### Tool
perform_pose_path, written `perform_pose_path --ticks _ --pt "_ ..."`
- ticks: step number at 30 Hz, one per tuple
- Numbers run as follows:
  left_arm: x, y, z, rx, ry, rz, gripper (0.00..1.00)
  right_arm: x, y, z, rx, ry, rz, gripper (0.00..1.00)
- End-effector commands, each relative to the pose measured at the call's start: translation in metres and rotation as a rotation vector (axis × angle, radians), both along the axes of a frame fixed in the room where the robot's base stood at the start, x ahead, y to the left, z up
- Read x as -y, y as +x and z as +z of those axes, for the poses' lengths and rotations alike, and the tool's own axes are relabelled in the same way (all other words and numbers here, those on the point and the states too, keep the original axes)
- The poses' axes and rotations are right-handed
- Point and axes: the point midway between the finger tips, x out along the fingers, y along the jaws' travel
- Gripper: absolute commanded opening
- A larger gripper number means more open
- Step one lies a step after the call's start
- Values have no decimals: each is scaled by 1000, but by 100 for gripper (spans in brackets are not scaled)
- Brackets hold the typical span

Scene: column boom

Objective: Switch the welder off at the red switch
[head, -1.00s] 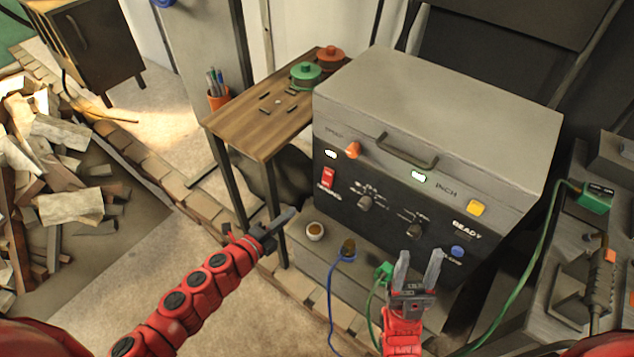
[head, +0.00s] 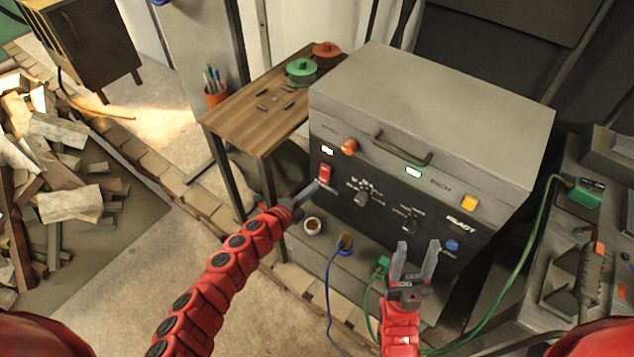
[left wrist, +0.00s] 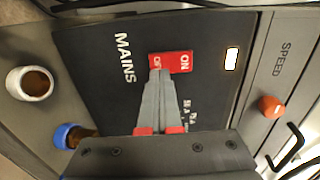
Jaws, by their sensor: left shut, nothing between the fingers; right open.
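The welder (head: 400,205) is a grey box with a black front panel. Its red mains switch (head: 324,173) sits at the panel's left; it also shows in the left wrist view (left wrist: 180,62), with ON and OFF marks. My left gripper (head: 321,186) is shut and empty. In the left wrist view its fingertips (left wrist: 160,74) lie over the OFF end of the switch, partly hiding it; I cannot tell whether they touch. A small lamp (left wrist: 231,60) by the switch is lit white. My right gripper (head: 417,246) is open and empty, low before the panel's right part.
An orange knob (head: 349,147), a handle (head: 405,150), a yellow button (head: 469,202) and a blue button (head: 452,245) are on the welder. A cup (head: 312,226) and cable plugs stand below the panel. A wooden side table (head: 240,125) is at the left.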

Motion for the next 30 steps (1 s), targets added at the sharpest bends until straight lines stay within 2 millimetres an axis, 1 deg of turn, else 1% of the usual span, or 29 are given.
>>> perform_pose_path --ticks 3,9,22,23,26,29,30 --pt "10 12 0 -1 -6 0 0 0 0 3 0 0 0 50" --pt "16 22 -3 1 -3 1 0 0 0 5 0 0 0 50" --pt "17 23 -5 0 -1 0 0 0 0 4 0 0 0 50" --pt "17 23 -6 0 -3 -1 0 0 0 3 0 0 0 50" --pt "18 24 -12 13 -12 0 0 0 0 -10 0 0 0 50" --pt "19 27 -19 39 -33 2 0 0 0 -32 0 0 0 50" --pt "20 27 -12 42 -36 2 0 0 0 -27 -1 0 0 50"
